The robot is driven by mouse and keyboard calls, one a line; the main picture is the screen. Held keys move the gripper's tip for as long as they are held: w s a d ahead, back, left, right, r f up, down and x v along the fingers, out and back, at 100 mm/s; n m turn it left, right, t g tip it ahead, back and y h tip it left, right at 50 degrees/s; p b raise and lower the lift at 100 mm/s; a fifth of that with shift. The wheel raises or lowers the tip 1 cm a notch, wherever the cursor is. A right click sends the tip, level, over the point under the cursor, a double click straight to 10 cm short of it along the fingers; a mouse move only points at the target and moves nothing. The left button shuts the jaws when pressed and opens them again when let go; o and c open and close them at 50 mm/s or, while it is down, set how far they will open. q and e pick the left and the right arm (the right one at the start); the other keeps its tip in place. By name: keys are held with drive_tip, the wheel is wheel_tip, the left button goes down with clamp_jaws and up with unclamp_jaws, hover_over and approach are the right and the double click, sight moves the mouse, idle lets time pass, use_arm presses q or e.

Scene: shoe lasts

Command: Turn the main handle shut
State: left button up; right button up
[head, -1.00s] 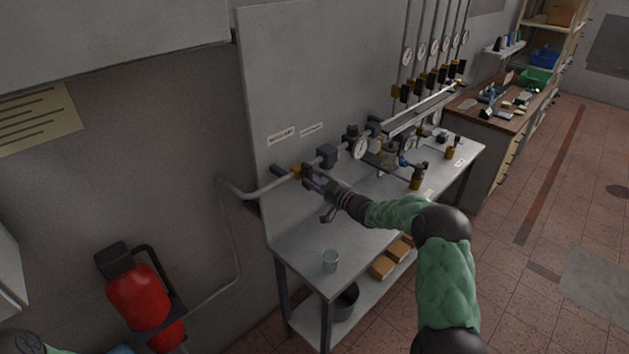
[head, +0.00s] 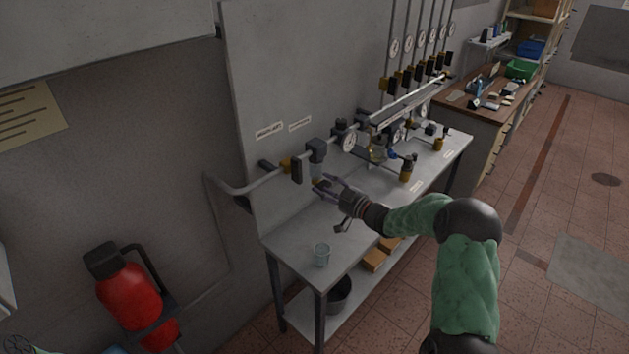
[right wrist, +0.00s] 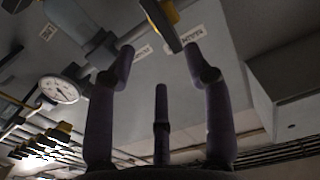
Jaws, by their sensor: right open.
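The main valve has a yellow body (head: 286,165) on the grey pipe at the left end of the bench panel. In the right wrist view, a dark bar with a yellow edge (right wrist: 162,22), which looks like the handle, shows beyond and between the open fingertips (right wrist: 160,60). My left gripper is not in view.
A pressure gauge (head: 348,142) and further pipework lie right of the valve. A red fire extinguisher (head: 130,290) hangs at lower left. The floor at right is clear.

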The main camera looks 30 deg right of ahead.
drive_tip(key=v, duration=0.2)
drive_tip(key=shift+s+d, duration=0.1)
drive_tip(key=shift+s, duration=0.15)
drive_tip(key=shift+f, duration=0.1)
